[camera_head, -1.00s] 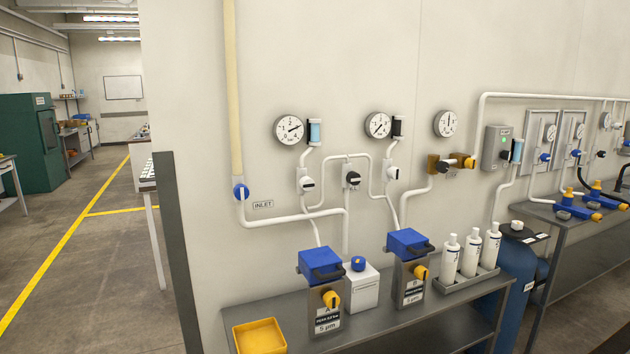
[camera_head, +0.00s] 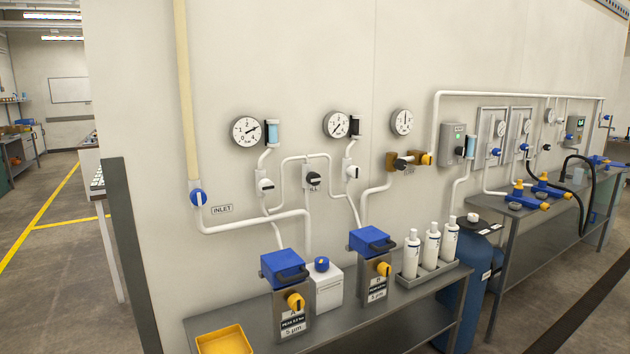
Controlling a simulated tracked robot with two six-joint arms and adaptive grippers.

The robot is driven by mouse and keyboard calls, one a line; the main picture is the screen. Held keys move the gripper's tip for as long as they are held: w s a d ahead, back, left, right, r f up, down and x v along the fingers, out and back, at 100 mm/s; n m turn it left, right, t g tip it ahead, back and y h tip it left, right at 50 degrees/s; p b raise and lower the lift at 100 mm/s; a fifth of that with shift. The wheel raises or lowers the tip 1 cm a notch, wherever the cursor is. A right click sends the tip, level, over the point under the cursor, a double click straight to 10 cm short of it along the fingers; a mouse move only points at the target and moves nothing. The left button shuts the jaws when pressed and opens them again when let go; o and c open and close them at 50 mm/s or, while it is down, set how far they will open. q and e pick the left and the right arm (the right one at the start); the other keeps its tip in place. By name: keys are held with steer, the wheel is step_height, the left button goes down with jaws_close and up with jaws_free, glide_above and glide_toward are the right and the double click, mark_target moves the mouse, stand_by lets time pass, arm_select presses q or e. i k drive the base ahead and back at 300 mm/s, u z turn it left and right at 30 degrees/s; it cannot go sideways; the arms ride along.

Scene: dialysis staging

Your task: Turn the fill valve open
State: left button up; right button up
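A valve with a black handle (camera_head: 312,178) sits on the wall piping between two valves with white and black handles, the left one (camera_head: 265,186) and the right one (camera_head: 352,172). The small label beneath the black handle is partly covered and seems to end in "LL". The handle's exact angle is too small to tell. A blue inlet valve (camera_head: 198,198) with a white lever pointing down is at the left, by an "INLET" label (camera_head: 221,209). Neither of my grippers is in view.
A grey bench (camera_head: 345,318) below the piping holds two blue-topped filter housings (camera_head: 285,270), a white canister (camera_head: 327,290), a yellow tray (camera_head: 224,341) and white bottles (camera_head: 432,248). A blue tank (camera_head: 470,285) stands at its right end. Open floor (camera_head: 70,275) lies left.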

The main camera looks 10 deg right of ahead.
mark_target(314, 178)
steer(key=u, duration=0.05)
steer(key=i, duration=0.85)
